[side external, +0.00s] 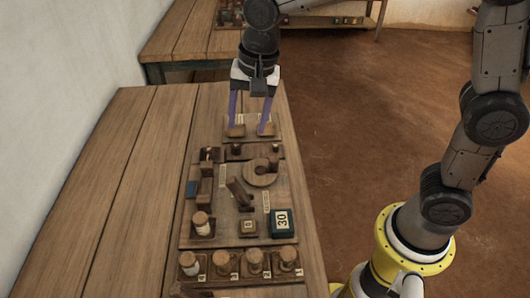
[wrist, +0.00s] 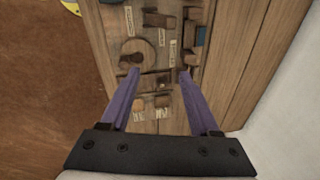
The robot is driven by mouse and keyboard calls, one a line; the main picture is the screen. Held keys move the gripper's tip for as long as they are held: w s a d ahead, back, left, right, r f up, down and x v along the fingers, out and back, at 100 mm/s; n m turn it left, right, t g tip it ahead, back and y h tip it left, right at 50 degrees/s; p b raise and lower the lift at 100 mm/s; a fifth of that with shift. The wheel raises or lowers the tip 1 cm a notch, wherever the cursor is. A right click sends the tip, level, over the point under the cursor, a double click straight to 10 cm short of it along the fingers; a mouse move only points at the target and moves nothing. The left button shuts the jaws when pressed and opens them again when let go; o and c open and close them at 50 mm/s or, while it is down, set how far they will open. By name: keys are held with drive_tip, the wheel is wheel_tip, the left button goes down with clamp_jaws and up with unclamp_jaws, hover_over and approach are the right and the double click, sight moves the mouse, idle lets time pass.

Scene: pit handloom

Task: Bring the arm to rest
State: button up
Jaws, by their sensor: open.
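My gripper (side external: 250,126) is open, with its two purple fingers pointing down over the far end of a wooden board (side external: 228,204) on the table. In the side view the fingertips come close to two small wooden pieces (side external: 236,131) at that end; I cannot tell whether they touch. In the wrist view the fingers (wrist: 160,74) are spread apart with nothing between them, and the board's fittings lie below.
The board carries a round wooden disc (side external: 262,172), a dark green box marked 30 (side external: 283,222) and a blue block (side external: 191,189). Several numbered pegs stand at the near end. The wooden table (side external: 105,185) is bare on the left, beside a white wall (side external: 50,80).

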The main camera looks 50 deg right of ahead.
drive_tip(key=s+d+r+n+t, duration=0.2)
drive_tip(key=s+d+r+t, duration=0.1)
drive_tip(key=s+d+r, duration=0.55)
drive_tip(key=s+d+f+n, duration=0.2)
drive_tip(key=s+f+n, duration=0.1)
drive_tip(key=s, duration=0.3)
drive_tip(key=s+d+f+n, duration=0.1)
drive_tip(key=s+f+n, duration=0.2)
drive_tip(key=s+n, duration=0.2)
drive_tip(key=shift+s+d+f+t+h, duration=0.15)
drive_tip(key=shift+s+d+t+h, duration=0.2)
drive_tip(key=shift+s, duration=0.45)
